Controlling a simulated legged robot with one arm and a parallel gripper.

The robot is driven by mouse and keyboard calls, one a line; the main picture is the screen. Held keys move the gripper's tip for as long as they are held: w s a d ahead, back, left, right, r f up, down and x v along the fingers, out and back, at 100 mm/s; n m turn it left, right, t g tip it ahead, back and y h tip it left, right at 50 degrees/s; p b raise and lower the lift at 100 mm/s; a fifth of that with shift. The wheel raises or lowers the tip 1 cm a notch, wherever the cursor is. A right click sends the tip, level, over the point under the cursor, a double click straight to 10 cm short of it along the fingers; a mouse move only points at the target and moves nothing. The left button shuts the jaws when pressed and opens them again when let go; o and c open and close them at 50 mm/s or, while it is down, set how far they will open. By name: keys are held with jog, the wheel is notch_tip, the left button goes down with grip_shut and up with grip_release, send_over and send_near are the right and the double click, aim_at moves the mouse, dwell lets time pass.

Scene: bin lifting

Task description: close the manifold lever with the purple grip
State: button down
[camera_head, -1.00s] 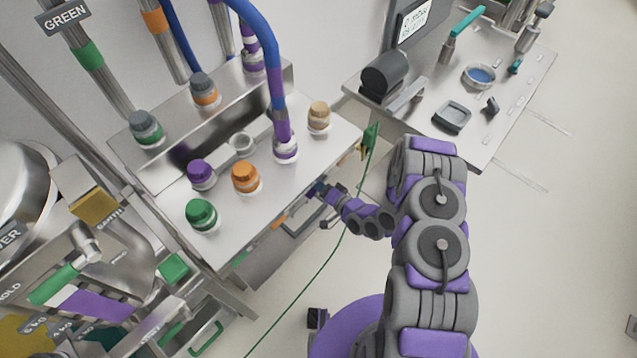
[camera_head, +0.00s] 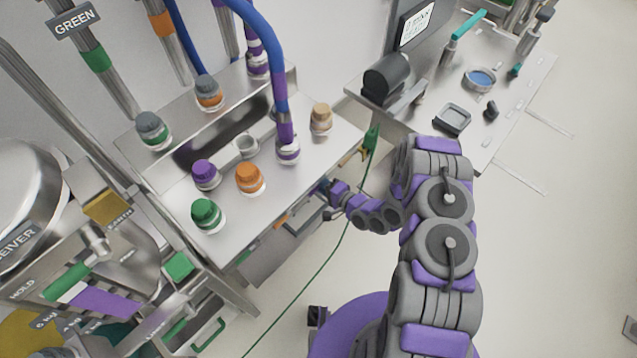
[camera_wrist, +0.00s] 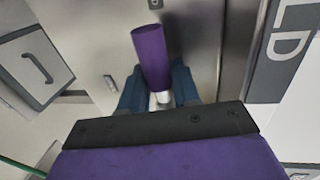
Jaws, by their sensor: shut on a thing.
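The purple grip (camera_wrist: 150,55) is a cylinder with a metal stem at its lower end, and it stands out between my fingers in the wrist view. My gripper (camera_wrist: 158,92) has blue fingers, one on each side of the grip's lower part and stem, and is shut on it. In the head view my gripper (camera_head: 331,188) is at the front face of the white-topped bench, below its edge. The lever's grip is hidden there, and the lever's pivot cannot be seen.
The bench top (camera_head: 215,240) carries purple (camera_head: 205,175), orange (camera_head: 249,179) and green (camera_head: 207,215) capped ports. A thin green hose (camera_head: 300,294) hangs beside my arm. A metal side table (camera_head: 480,150) stands at the right. Open floor lies at the lower right.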

jog(key=shift+w+d, duration=0.1)
jog(key=shift+d, duration=0.05)
jog(key=c, duration=1)
grip_release()
jog(key=shift+f, duration=0.1)
jog(key=shift+o, duration=0.2)
jog(key=p+v, duration=0.2)
jog(key=v, duration=1.5)
jog(key=shift+d, duration=0.2)
